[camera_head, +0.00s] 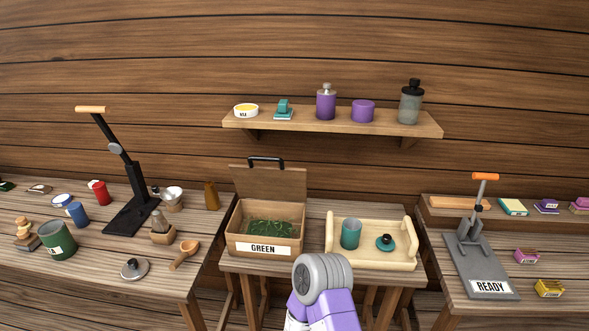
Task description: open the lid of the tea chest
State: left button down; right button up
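The tea chest (237,245) is a tan wooden box with a white GREEN label on its front. It stands on the middle table, with dark green leaves (269,229) inside. Its brown lid (268,181) stands raised upright at the back edge, with a black handle (266,161) on top. One of my arms shows at the bottom centre, in front of the table, as a purple link and a grey rounded joint. Neither of my grippers shows, so their states are hidden.
A wooden tray (374,264) with a teal cup (351,233) and a teal lid (385,242) stands right of the chest. A black lever press (134,190) stands on the left table, a grey READY press (477,260) on the right. A wall shelf (335,123) is above.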

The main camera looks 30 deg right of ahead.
aim_at(281, 183)
jog(key=z, duration=1.25)
jog(key=i, duration=0.15)
